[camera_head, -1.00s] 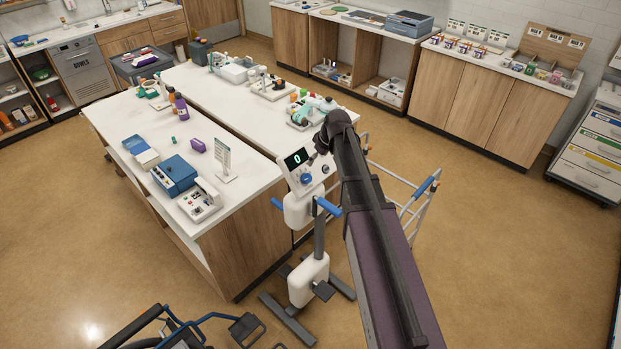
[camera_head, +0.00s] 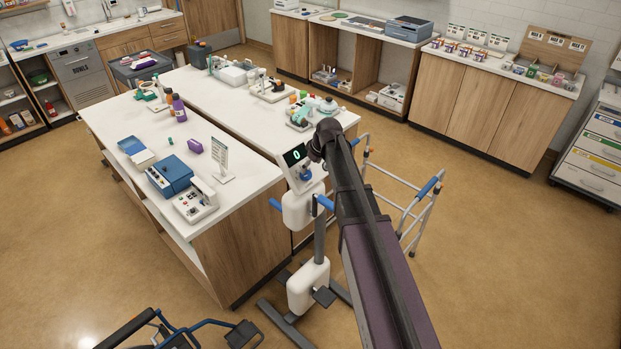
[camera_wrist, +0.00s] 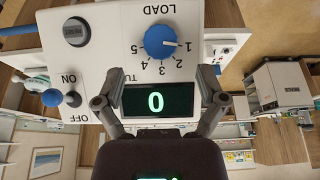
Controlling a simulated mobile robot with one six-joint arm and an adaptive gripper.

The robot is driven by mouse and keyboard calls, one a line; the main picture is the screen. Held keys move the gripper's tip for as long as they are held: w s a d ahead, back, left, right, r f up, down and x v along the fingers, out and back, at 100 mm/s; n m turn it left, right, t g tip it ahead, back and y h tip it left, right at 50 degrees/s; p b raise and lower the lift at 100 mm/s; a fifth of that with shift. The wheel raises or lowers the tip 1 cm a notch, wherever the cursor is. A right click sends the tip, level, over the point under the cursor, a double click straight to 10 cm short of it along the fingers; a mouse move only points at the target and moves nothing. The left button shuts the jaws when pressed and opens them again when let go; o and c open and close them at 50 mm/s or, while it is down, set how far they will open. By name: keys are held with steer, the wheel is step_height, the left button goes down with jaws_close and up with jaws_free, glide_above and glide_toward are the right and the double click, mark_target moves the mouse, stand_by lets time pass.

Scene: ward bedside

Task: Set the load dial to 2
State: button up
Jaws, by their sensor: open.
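The load dial (camera_wrist: 160,42) is a round blue knob on a white control panel (camera_wrist: 111,65), seen upside down in the wrist view. Its white pointer mark faces the numeral 1 on a scale from 1 to 5. The panel's dark display (camera_wrist: 157,100) reads a green 0. My gripper (camera_wrist: 158,98) is open, its two fingers on either side of the display in the picture, below the dial, with nothing between them. In the head view the panel (camera_head: 297,172) tops a white pedal machine, and my arm hides part of it.
The panel also carries a grey RESET button (camera_wrist: 76,32) and an ON/OFF toggle (camera_wrist: 72,98). A white-topped table (camera_head: 243,192) with devices stands left of the machine. A walking frame (camera_head: 408,215) stands to the right. Floor is open beyond it.

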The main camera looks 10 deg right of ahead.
mark_target(308, 173)
steer(key=shift+b+x, duration=2.05)
steer(key=shift+x, duration=0.5)
steer(key=c, duration=1.1)
steer(key=shift+d, duration=0.15)
steer(key=shift+c, duration=0.3)
